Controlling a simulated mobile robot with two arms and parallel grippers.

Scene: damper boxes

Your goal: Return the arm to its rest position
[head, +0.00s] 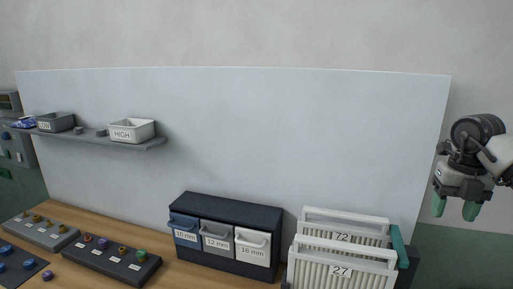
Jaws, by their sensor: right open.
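My right gripper (456,206) is at the right side of the head view, pointing down. Its two green fingertips are apart, with nothing between them. It is to the right of the white backboard and above the level of the numbered white racks. My left gripper is not in view.
Two white racks marked 72 (343,237) and 27 (341,271) stand at the lower right. A dark drawer unit (226,204) stands left of them. A shelf (100,139) holds a white HIGH bin (131,131) and a dark bin (56,122). Knob-topped blocks (110,262) lie lower left.

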